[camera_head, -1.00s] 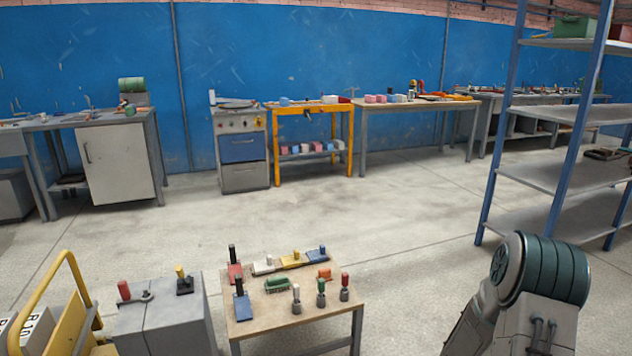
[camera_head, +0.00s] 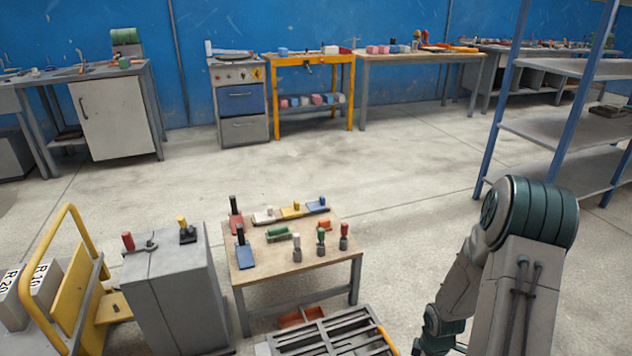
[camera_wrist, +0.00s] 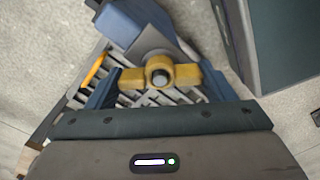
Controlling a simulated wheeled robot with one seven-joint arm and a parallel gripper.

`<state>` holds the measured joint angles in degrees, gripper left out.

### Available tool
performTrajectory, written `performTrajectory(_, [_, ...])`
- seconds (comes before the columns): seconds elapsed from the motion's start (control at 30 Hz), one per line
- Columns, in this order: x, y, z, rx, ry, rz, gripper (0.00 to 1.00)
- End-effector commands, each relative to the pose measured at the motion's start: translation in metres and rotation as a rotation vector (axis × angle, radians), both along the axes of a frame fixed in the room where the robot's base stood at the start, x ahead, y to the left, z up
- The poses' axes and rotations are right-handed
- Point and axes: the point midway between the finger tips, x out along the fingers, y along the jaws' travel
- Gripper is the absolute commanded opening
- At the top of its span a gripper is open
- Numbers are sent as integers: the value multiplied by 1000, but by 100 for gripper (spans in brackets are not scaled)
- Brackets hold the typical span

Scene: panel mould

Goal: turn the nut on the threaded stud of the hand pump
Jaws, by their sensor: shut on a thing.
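The nut (camera_wrist: 185,74) is yellow with two wings and shows in the middle of the wrist view. My gripper (camera_wrist: 157,88) is shut on the nut, one finger at each wing. Behind the nut are a grey plate and a blue body (camera_wrist: 135,20), which look like parts of the hand pump. Much of the pump is hidden or out of frame. The head view shows neither my gripper nor the nut.
A slatted grey platform (camera_head: 325,338) lies low at the front, with an orange tray beside it. A small table (camera_head: 285,260) with several handled tools stands behind it. A grey cabinet (camera_head: 175,290) and a yellow trolley (camera_head: 75,290) are left. Blue-posted shelving (camera_head: 560,140) stands right.

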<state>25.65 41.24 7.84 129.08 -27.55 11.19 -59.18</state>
Motion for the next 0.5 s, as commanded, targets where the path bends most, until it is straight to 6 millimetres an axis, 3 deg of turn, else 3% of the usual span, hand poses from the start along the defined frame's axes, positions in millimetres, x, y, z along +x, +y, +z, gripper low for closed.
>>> performTrajectory(0.3, [0,0,0,-1,0,-33,53])
performTrajectory(0.5, [0,0,0,-1,0,-257,53])
